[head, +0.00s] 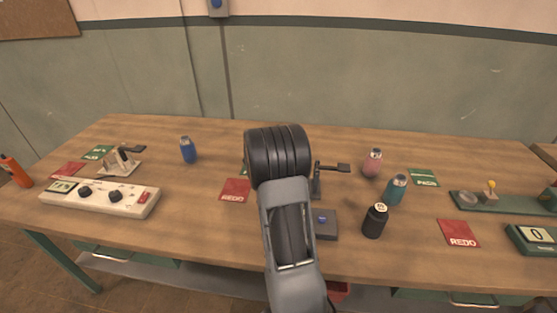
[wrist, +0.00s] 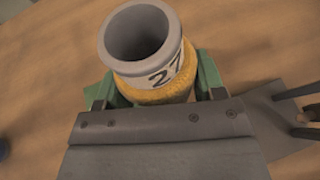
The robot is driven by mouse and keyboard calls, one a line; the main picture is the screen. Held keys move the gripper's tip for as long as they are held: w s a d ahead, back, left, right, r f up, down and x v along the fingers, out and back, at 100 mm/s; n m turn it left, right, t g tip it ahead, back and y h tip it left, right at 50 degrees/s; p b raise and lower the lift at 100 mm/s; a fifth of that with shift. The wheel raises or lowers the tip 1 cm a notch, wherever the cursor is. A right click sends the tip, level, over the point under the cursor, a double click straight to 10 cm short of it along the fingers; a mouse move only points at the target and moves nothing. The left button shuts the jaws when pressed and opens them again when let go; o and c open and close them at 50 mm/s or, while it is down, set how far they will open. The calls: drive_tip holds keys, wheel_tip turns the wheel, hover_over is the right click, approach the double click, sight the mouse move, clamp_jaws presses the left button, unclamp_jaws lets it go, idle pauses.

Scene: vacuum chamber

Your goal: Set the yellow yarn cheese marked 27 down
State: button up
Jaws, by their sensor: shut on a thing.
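The yellow yarn cheese (wrist: 160,94) marked 27 is in the wrist view, with a grey tube end and a white band bearing the number. My gripper (wrist: 155,88) is shut on it, with green fingers on both sides. The wooden bench top shows beyond it; I cannot tell whether the cheese touches the bench. In the head view my arm hides both the gripper and the yellow cheese.
On the wooden bench (head: 150,240) stand blue (head: 188,151), pink (head: 372,163), teal (head: 396,190) and black (head: 375,221) cheeses. Red REDO cards (head: 235,190) (head: 459,233) and a green card (head: 424,177) lie flat. A white control box (head: 100,198) stands left.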

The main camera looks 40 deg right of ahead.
drive_tip(key=shift+d+f, duration=0.15)
drive_tip(key=shift+f, duration=0.1)
drive_tip(key=shift+w+d+f, duration=0.1)
drive_tip(key=shift+w+f, duration=0.05)
drive_tip(key=shift+f, duration=1.45)
drive_tip(key=shift+f+b, duration=0.15)
drive_tip(key=shift+b, duration=0.25)
drive_tip(key=o, duration=1)
drive_tip(key=shift+c, duration=0.2)
